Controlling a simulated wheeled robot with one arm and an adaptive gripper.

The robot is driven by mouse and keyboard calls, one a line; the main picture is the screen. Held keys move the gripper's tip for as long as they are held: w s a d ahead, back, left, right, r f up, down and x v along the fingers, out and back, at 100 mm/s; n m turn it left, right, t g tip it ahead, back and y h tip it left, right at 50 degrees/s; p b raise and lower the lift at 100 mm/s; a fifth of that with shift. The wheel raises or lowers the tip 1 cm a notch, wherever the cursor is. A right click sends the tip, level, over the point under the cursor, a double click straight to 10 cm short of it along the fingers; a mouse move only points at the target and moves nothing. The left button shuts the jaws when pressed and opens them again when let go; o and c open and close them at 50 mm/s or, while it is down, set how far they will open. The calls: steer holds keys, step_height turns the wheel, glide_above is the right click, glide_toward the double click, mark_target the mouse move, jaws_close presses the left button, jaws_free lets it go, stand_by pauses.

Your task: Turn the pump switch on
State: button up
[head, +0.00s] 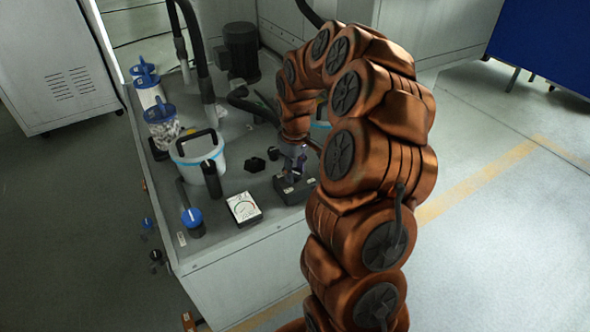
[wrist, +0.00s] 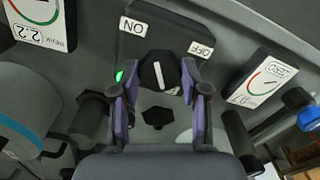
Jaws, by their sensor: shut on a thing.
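The pump switch is a dark box with white ON and OFF labels, seen in the wrist view (wrist: 165,28). It also shows in the head view (head: 292,192), partly behind my arm. Its black round knob (wrist: 152,78) carries a white pointer line, tilted slightly from upright in the wrist view. I cannot tell for sure which label it points to. My gripper (wrist: 161,80) is shut on the knob, one finger on each side. It shows in the head view (head: 292,172) above the box. A small green light (wrist: 119,76) shows beside the left finger.
A white gauge (head: 244,208) sits left of the switch box. A white bucket (head: 199,162) with a black handle and blue-topped canisters (head: 161,128) stand farther left. A dark motor (head: 240,48) and black hoses are behind. The floor at right is open.

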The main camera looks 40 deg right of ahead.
mark_target(295, 172)
steer(key=shift+d, duration=0.1)
steer(key=o, duration=1.1)
steer(key=shift+o, duration=0.2)
step_height(295, 172, up, 12)
